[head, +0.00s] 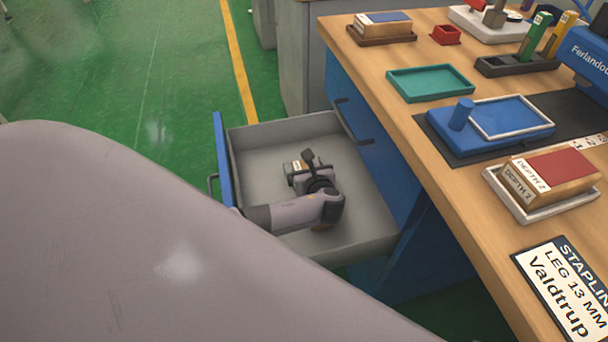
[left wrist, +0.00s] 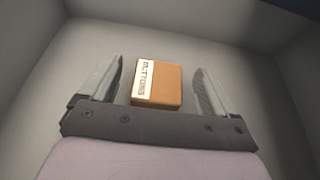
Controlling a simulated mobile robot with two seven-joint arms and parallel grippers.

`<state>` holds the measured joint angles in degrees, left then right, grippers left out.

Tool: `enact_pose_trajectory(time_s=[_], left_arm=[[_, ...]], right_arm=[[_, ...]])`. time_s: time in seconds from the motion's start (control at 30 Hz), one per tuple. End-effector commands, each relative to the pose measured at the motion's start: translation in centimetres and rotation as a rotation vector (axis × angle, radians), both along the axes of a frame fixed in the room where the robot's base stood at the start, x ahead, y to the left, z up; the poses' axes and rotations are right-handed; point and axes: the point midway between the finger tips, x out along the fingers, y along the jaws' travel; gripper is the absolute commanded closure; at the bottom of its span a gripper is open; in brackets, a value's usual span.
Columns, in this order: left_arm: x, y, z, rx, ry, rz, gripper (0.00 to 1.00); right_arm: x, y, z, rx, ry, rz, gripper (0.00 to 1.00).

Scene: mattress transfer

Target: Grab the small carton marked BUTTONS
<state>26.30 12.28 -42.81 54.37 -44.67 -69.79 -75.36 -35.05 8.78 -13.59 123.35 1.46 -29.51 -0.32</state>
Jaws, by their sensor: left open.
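The small carton (left wrist: 160,88) is brown with a white label strip, whose lettering is blurred and seems to end in "TTONS". It lies on the grey floor of the open drawer (head: 255,180). My left gripper (left wrist: 158,85) is open, with one finger on each side of the carton and a gap visible on both sides. In the head view my left gripper (head: 300,166) is down inside the drawer, and only a small part of the carton (head: 297,167) shows behind it. My right gripper is not in view.
The drawer's grey walls surround my left gripper, with a blue front at left. Green floor lies left.

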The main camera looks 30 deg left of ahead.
Motion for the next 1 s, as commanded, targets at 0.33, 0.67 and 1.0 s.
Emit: enact_pose_trajectory(time_s=[0.33, 0.67, 1.0], left_arm=[[2.1, 2.5, -1.7, -0.001, 0.001, 0.000, 0.11], [2.1, 2.5, -1.6, -0.001, 0.001, 0.000, 0.50], [2.1, 2.5, -1.4, -0.001, 0.000, 0.000, 0.71]], right_arm=[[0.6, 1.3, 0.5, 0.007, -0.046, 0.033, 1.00], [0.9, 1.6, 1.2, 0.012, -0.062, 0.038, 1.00], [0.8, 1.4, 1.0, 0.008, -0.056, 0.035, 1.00]])
